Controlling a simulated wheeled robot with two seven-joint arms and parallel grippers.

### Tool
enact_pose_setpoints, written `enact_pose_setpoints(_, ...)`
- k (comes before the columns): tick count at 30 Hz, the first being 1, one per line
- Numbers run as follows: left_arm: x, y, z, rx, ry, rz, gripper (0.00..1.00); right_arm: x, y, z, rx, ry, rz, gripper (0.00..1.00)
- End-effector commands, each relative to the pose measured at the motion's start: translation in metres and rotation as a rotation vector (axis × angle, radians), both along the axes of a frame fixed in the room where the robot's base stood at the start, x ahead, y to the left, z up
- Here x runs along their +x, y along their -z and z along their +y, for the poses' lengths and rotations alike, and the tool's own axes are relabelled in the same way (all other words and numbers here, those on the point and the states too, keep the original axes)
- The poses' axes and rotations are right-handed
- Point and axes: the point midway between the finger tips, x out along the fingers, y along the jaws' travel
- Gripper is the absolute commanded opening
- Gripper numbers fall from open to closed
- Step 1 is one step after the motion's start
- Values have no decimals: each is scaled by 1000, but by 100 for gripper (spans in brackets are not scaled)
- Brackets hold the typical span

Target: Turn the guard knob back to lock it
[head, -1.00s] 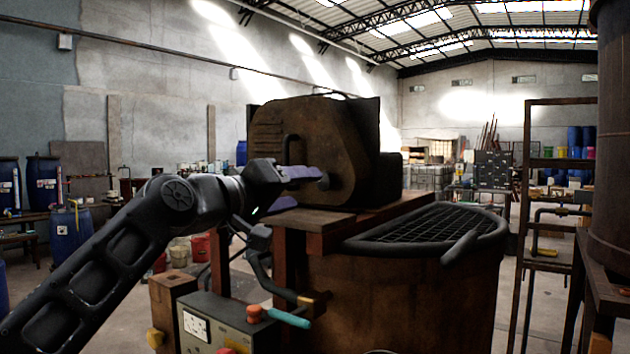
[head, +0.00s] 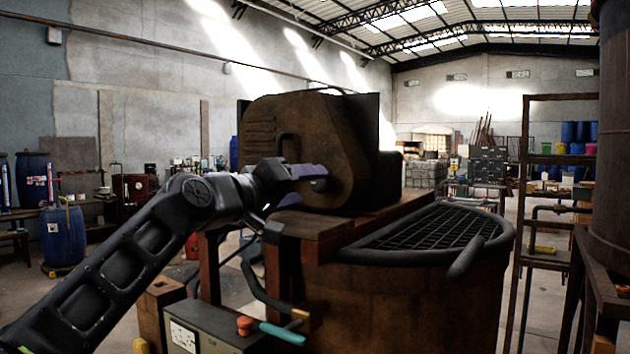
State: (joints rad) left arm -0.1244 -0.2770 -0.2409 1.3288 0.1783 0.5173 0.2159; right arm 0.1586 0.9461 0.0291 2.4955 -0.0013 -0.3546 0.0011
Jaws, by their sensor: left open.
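The rusty brown guard housing (head: 312,130) stands on top of the vat, with a curved handle on its face. A small dark knob (head: 320,185) shows low on that face, partly hidden by my left gripper, and its turn position is too small to tell. My left gripper (head: 318,176) is open, its purple-grey finger lying in front of the housing face right at the knob. I cannot tell whether the fingers touch the knob. My right gripper is out of view.
The brown vat (head: 400,305) has a half-round mesh grate (head: 425,232) with a thick dark rim. A control box (head: 200,330) with an orange-red button and a teal lever (head: 282,333) sits below my left arm. A metal rack (head: 525,190) stands to the right.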

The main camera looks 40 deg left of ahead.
Motion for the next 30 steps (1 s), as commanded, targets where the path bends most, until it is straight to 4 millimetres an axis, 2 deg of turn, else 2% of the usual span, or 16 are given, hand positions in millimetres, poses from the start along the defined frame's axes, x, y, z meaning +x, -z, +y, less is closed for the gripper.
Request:
enact_pose_setpoints(3,20,-2,-1,0,1,2,58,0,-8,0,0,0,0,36)
enact_pose_setpoints(8,37,-1,0,0,1,1,58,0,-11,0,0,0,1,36)
enact_pose_setpoints(18,40,0,1,1,-1,-1,57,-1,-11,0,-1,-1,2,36)
enact_pose_setpoints(30,40,0,1,1,-1,-1,24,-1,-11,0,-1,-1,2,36)
